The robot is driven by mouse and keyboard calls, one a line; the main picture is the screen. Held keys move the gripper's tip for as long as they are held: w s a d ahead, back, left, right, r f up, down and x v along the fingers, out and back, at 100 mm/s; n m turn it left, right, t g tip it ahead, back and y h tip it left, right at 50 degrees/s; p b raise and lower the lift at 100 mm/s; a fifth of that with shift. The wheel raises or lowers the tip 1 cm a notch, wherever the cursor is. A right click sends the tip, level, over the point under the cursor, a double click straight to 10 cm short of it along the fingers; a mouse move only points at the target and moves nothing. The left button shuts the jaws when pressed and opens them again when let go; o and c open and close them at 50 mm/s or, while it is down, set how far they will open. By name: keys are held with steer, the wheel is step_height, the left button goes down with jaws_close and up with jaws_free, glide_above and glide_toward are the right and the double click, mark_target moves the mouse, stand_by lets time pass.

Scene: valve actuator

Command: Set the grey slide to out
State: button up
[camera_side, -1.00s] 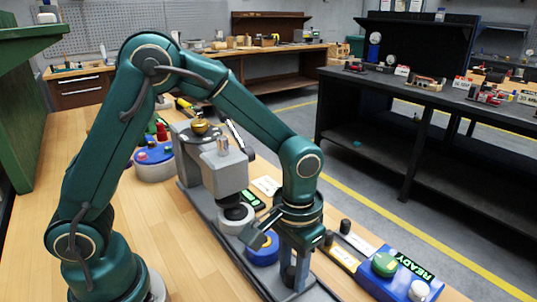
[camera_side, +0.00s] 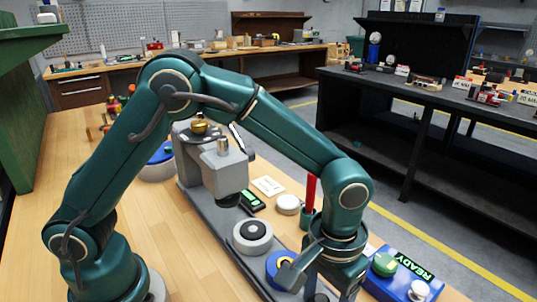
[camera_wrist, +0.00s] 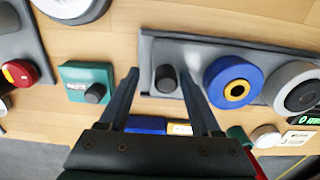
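The grey slide (camera_wrist: 150,50) is a flat grey plate in the wrist view. It carries a black knob (camera_wrist: 165,78), a blue ring with a gold centre (camera_wrist: 230,83) and a grey ring with a dark centre (camera_wrist: 299,88). In the side view the grey ring (camera_side: 253,236) sits clear in front of the press head, with the blue ring (camera_side: 282,268) nearer the camera. My gripper (camera_wrist: 160,72) is open, with the knob showing between its fingertips and gaps on both sides. I cannot tell whether the fingers reach down around it. My gripper hides the knob in the side view.
The grey press (camera_side: 215,165) stands behind the rings. A blue READY box (camera_side: 400,272) lies right of my gripper. A teal box with a black knob (camera_wrist: 85,82) is left of the fingers. A green cup with a red stick (camera_side: 310,195) and a white disc (camera_side: 288,204) stand nearby.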

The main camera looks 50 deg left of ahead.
steer(key=shift+a, duration=0.1)
steer(key=shift+r, duration=2.6)
